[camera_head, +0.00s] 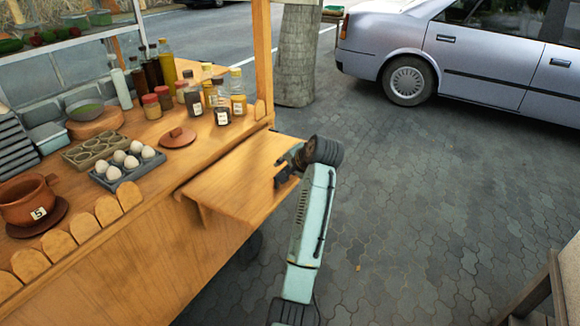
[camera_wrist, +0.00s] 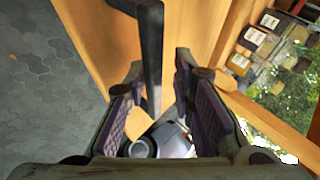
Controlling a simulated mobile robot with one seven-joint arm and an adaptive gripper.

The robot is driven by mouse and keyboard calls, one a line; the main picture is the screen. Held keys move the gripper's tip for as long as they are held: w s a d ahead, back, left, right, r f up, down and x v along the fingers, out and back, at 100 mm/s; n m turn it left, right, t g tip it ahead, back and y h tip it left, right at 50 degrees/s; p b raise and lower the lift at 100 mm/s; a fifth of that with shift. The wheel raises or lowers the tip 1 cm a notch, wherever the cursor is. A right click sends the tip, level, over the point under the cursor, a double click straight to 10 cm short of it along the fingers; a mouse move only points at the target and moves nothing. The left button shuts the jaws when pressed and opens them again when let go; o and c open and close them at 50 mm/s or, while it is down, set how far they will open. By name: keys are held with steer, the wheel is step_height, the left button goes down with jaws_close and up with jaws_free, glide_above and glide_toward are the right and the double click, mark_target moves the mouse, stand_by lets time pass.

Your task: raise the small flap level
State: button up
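The small wooden flap (camera_head: 232,182) sticks out from the right end of the cart's counter. It looks close to level, but I cannot tell its exact tilt. My gripper (camera_head: 284,170) is at the flap's outer right edge. In the wrist view, the flap's wood (camera_wrist: 100,42) fills the upper middle. A dark bar (camera_wrist: 150,50), perhaps a handle, runs down between my purple-padded fingers. The fingers stand apart on either side of it, with gaps showing. Whether they touch the flap is hidden.
The counter (camera_head: 222,140) holds bottles and jars (camera_head: 222,108), a clay lid (camera_head: 177,137), an egg tray (camera_head: 128,165) and a clay pot (camera_head: 28,200). A wooden post (camera_head: 262,50) rises at the counter's far corner. Paving (camera_head: 430,210) to the right is clear, with a car (camera_head: 470,50) beyond.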

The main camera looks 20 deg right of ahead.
steer(key=shift+o, duration=1.2)
steer(key=shift+w+a+f, duration=0.1)
steer(key=shift+w+a, duration=0.05)
steer(key=shift+a, duration=0.1)
steer(key=shift+d, duration=0.15)
steer(key=shift+s+d, duration=0.15)
steer(key=shift+s, duration=0.1)
steer(key=v, duration=1.2)
steer(key=shift+w, duration=0.1)
